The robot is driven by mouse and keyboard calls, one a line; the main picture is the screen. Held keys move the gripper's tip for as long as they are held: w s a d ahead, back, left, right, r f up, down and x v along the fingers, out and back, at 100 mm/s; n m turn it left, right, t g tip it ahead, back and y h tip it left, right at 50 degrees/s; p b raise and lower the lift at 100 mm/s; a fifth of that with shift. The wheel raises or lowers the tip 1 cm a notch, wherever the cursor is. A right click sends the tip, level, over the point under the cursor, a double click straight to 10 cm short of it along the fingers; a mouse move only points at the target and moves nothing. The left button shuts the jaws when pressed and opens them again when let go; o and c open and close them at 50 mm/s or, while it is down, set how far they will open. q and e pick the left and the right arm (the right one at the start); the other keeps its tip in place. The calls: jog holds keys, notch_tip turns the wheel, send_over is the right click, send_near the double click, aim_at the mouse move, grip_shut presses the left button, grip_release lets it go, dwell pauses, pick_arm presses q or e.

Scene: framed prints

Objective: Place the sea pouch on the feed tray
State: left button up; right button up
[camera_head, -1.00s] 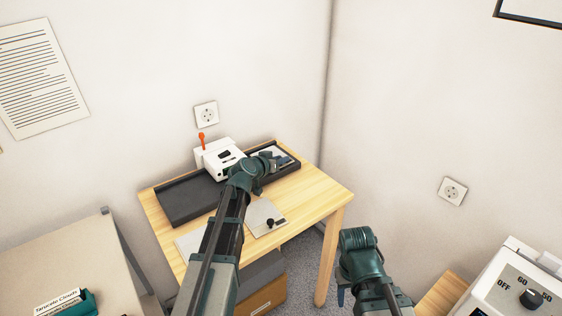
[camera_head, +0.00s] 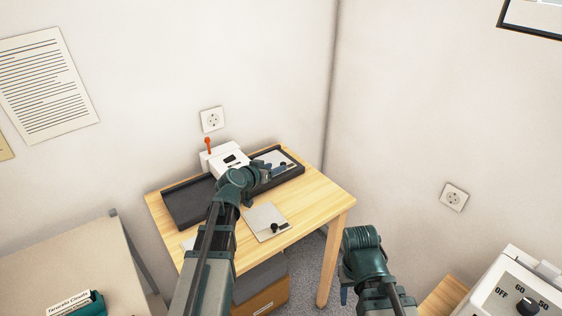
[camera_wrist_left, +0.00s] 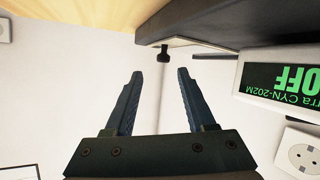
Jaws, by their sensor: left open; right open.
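A dark tray lies on the wooden table, with a left section (camera_head: 190,207) and a right section (camera_head: 293,172) either side of a white machine. A pale sheet (camera_head: 272,157) lies on the right section. Another pale sheet with a black knob (camera_head: 265,221) lies at the table's front. I cannot read which is the sea pouch. My left gripper (camera_head: 280,171) is open and empty by the right section. In the left wrist view, its fingers (camera_wrist_left: 157,75) are apart, with a black knob (camera_wrist_left: 163,54) beyond them. My right gripper (camera_head: 343,294) is partly hidden at the lower right.
The white machine (camera_head: 222,160) has an orange lever; its green display reads OFF in the left wrist view (camera_wrist_left: 290,80). A dial machine (camera_head: 520,295) is at the lower right. The table's right front is clear.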

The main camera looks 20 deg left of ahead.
pick_arm(q)
jog(key=shift+p+v, duration=0.6)
jog(key=shift+v, duration=1.65)
